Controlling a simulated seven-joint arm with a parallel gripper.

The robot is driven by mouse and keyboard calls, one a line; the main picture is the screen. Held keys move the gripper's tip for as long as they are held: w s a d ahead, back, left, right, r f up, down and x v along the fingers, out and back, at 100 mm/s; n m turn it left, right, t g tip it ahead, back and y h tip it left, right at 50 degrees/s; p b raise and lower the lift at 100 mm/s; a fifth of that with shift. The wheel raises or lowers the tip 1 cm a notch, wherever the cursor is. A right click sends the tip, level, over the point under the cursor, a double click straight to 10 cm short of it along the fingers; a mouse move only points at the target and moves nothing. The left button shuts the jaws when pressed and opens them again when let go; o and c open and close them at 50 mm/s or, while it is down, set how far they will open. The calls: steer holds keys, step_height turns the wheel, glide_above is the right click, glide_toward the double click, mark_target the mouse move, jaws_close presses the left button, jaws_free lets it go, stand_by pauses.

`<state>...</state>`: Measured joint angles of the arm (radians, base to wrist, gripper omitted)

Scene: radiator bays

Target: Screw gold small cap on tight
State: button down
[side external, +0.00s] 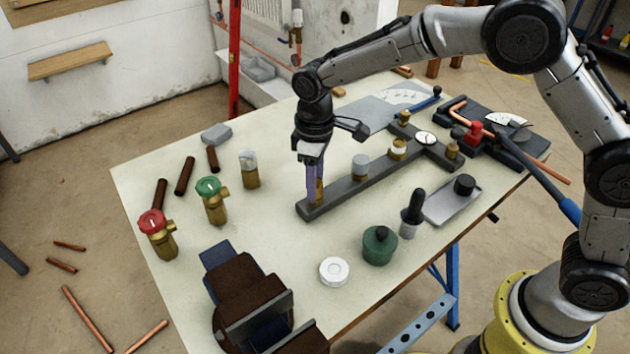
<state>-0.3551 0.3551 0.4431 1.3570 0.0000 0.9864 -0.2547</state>
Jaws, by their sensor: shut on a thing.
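My gripper (314,190) points straight down over the near left end of a dark grey manifold bar (340,193). Its fingers are shut on a small gold piece (320,188), which I take to be the gold small cap. The piece is upright at the bar's end, and the fingers hide most of it. I cannot tell how far it is seated or see any thread.
A green-handled valve (213,200), a red-handled valve (157,233) and a silver-capped fitting (249,170) stand left of the bar. A vise (245,295), a white roll (334,271) and a green pot (379,246) are in front. The table between is clear.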

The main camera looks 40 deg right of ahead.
steer(key=m, duration=2.2)
steer(key=shift+m, duration=0.3)
steer(key=c, duration=0.7)
jaws_free()
